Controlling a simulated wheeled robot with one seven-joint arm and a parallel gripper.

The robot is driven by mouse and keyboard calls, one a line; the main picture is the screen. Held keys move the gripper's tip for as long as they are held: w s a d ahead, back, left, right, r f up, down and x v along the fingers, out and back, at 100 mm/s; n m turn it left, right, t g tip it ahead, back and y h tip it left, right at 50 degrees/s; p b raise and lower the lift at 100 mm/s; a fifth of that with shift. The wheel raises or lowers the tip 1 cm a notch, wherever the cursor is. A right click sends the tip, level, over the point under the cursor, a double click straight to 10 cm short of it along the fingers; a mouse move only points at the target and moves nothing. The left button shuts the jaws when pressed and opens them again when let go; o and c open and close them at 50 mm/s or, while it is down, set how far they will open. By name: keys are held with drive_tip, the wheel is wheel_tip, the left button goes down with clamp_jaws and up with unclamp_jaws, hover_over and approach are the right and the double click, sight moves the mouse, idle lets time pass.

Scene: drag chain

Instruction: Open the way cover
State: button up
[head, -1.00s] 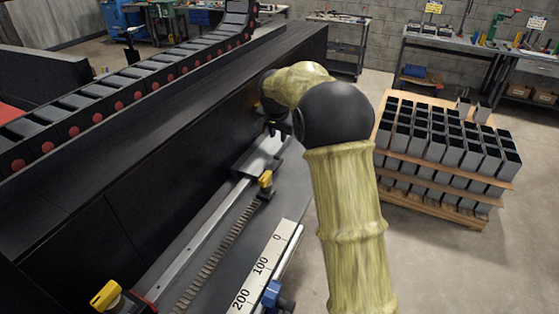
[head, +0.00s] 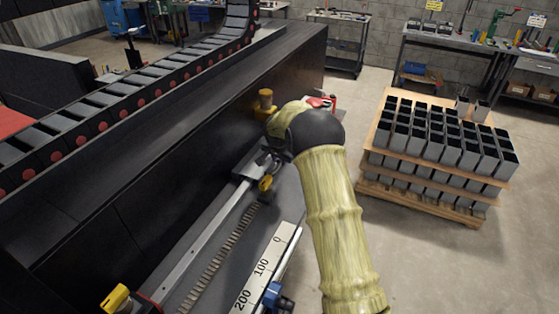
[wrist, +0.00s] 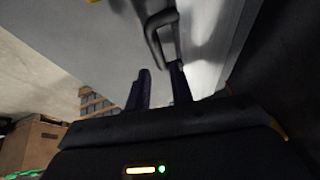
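A grey metal cover plate, which looks like the way cover (head: 249,166), lies on the rail beside the black machine wall in the head view. In the wrist view a pale grey surface carries a dark bent handle (wrist: 153,35). In the head view my own arm mostly hides the gripper and the handle.
A black machine wall (head: 130,187) runs along the left of the rail. Yellow clamps (head: 266,183) and a numbered scale (head: 266,262) lie nearby. A wooden pallet rack (head: 425,198) of grey boxes stands right, with open floor between.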

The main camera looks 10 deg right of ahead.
sight(280, 165)
drive_tip(key=shift+p+x, duration=0.4)
drive_tip(key=shift+x, duration=1.25)
clamp_jaws()
